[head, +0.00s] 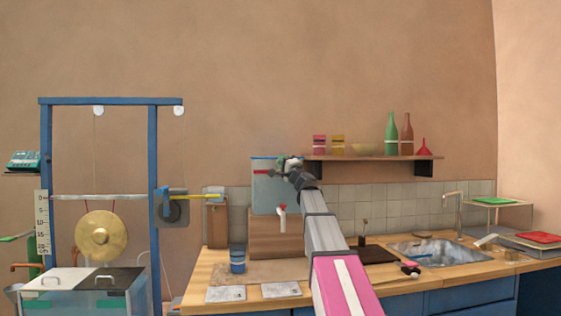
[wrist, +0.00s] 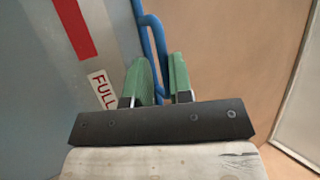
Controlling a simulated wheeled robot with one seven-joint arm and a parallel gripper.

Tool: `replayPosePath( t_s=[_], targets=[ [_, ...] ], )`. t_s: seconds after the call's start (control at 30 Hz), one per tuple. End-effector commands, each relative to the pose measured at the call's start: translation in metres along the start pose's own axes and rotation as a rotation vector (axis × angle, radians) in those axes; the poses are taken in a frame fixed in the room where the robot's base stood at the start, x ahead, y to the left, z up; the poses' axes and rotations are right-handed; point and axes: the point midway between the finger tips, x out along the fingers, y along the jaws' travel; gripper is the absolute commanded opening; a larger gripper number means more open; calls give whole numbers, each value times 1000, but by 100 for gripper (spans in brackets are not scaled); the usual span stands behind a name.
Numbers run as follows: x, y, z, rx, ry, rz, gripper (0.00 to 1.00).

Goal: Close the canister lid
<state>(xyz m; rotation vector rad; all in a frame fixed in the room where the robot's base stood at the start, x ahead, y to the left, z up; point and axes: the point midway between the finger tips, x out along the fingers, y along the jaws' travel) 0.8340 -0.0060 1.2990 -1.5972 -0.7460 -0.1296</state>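A grey box-shaped canister (head: 267,196) with a blue top edge and a red tap (head: 281,211) stands on a wooden block. My gripper (head: 289,165) is at its upper right side. In the wrist view the grey wall (wrist: 45,75), with a red stripe and a FULL label (wrist: 102,88), fills the left. My gripper's two green fingers (wrist: 164,75) stand apart, with a bent blue bar (wrist: 156,38) seen between and beyond them. I cannot tell whether they touch it. The lid's position is hard to make out behind my arm.
A shelf (head: 372,158) with bottles and jars is right of the canister. A blue container (head: 237,262) and grey plates (head: 281,290) lie on the counter in front. A sink (head: 440,252) is at right; a blue frame with a gong (head: 101,236) stands at left.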

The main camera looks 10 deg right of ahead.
Motion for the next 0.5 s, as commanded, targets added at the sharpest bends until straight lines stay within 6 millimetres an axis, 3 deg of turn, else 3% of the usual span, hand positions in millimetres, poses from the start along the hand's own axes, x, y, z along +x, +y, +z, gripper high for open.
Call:
replayPosePath(
  t_s=[0.3, 0.5],
  targets=[
    [-61, -1, 2, 1, 1, 0, 19],
    [-90, -2, 2, 2, -1, -2, 19]
  ],
)
